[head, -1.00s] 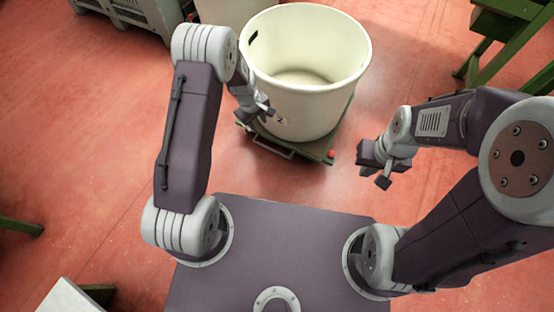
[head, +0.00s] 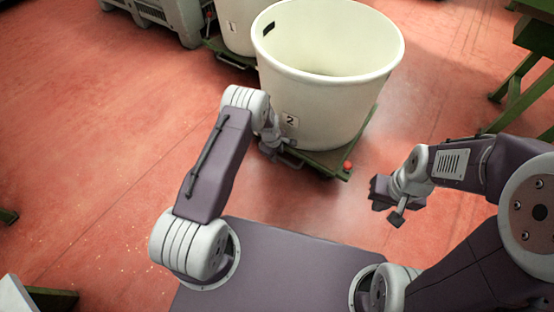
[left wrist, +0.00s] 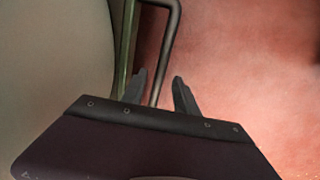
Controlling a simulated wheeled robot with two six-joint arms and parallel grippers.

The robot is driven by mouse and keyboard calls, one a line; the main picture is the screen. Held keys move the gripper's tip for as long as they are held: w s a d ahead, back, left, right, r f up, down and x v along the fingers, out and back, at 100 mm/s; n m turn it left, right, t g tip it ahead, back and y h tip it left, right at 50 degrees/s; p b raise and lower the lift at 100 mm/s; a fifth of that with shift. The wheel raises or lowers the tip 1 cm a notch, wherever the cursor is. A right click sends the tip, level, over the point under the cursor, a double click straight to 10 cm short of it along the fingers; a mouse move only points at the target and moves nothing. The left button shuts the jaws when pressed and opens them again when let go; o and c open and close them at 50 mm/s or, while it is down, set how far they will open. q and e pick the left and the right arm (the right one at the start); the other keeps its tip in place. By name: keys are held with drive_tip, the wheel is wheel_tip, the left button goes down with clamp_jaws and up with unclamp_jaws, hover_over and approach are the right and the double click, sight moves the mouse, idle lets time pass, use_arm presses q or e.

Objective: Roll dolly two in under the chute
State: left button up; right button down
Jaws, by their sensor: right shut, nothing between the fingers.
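Dolly two is a green wheeled platform (head: 335,160) with a red knob (head: 348,165). It bears a cream tub (head: 335,115) labelled 2. My left gripper (head: 281,147) is at the dolly's near left edge, low beside the tub. In the left wrist view, the dolly's bar handle (left wrist: 160,50) runs down between the two parted fingers (left wrist: 159,92); I cannot tell whether they touch it. My right gripper (head: 390,203) is shut and empty, in the air to the right of the dolly. I cannot make out a chute for certain.
A second cream tub (head: 236,28) labelled 1 stands on its own dolly behind. A grey crate (head: 180,20) is at the top left. A green frame (head: 520,75) stands at the right edge.

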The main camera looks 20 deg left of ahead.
use_arm(q)
drive_tip(key=shift+w+f, duration=0.1)
drive_tip(key=shift+f, duration=0.35)
clamp_jaws()
idle(1.1)
